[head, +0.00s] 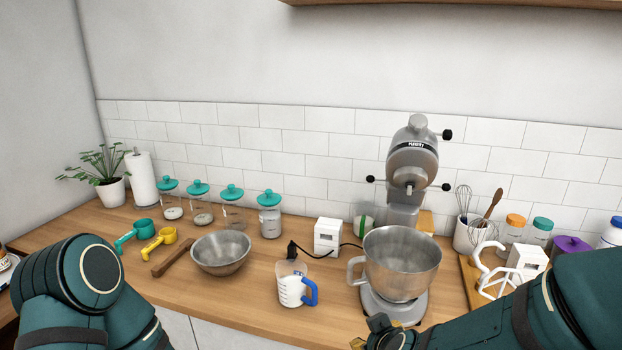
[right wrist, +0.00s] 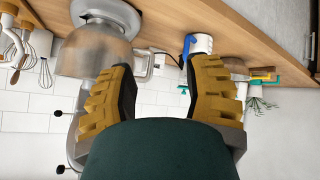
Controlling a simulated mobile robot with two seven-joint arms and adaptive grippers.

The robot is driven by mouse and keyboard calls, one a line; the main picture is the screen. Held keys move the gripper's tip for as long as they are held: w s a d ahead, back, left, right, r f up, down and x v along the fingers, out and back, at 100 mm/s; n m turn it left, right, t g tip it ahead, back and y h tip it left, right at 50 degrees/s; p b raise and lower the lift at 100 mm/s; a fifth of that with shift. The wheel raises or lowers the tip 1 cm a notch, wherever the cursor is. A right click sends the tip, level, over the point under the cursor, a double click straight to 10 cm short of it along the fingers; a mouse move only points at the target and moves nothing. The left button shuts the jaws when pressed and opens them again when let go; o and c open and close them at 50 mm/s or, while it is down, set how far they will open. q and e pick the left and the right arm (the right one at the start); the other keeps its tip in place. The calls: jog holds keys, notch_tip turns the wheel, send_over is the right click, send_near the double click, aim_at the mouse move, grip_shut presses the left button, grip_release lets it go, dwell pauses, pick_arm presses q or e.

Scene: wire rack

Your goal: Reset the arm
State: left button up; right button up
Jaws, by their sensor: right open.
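My right arm (head: 535,320) comes in from the lower right in the head view. Its gripper (head: 385,334) is at the bottom edge, in front of the stand mixer's base and partly cut off by the frame. In the right wrist view, my right gripper (right wrist: 160,82) has its two yellow-brown fingers spread apart with nothing between them. That view looks upside down. My left arm (head: 80,290) is bent at the lower left of the head view, and its gripper does not show.
The stand mixer (head: 411,170) with its steel bowl (head: 402,265) stands near the right gripper. Several jars line the back. Bare counter lies at front left.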

notch_tip(320, 180, down, 11)
jog(key=m+g+b, duration=0.1)
jog(key=m+g, duration=0.1)
pick_arm(q)
jog(key=f+b, duration=0.2)
jog(key=f, duration=0.1)
jog(key=f+b, duration=0.1)
jog(key=f, duration=0.1)
jog(key=shift+w+d+f, duration=0.1)
jog(key=shift+w+f, duration=0.1)
jog(key=shift+w, duration=0.05)
pick_arm(e)
jog(key=s+a+f+m+g+y, duration=0.1)
jog(key=s+f+m+g, duration=0.1)
jog(key=s+f, duration=0.3)
jog(key=s+a+f+m+g+y, duration=0.1)
jog(key=s+f, duration=0.4)
jog(key=f, duration=0.8)
jog(key=shift+a+f+m+g+y, duration=0.2)
jog(key=shift+m+g+y, duration=0.5)
jog(key=shift+m+g, duration=0.3)
